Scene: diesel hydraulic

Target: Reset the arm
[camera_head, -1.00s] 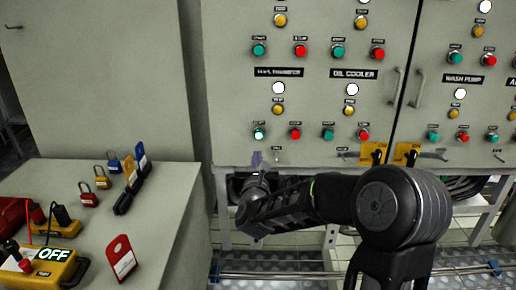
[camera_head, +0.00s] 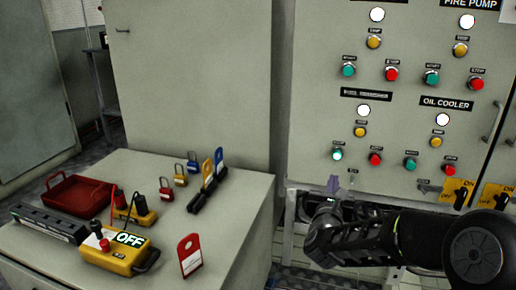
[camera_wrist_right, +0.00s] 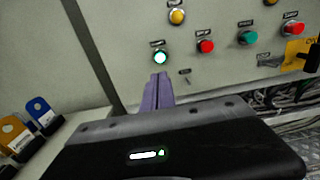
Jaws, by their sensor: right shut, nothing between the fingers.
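My right arm comes in from the lower right in the head view. Its gripper (camera_head: 332,184) is in front of the lower left part of the control panel (camera_head: 310,100), just below a lit green button (camera_head: 337,155). In the right wrist view the purple fingers of the gripper (camera_wrist_right: 160,78) are together with nothing between them. They point up at the panel, with the lit green button (camera_wrist_right: 160,58) just above their tips. I cannot tell whether they touch the panel. My left gripper is in neither view.
A grey cabinet top (camera_head: 130,175) at the left holds a red tray (camera_head: 78,192), a yellow device reading OFF (camera_head: 115,252), several padlocks, a red tag (camera_head: 190,254) and coloured tags on black clips. Yellow switches (camera_head: 456,194) sit at the panel's lower right.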

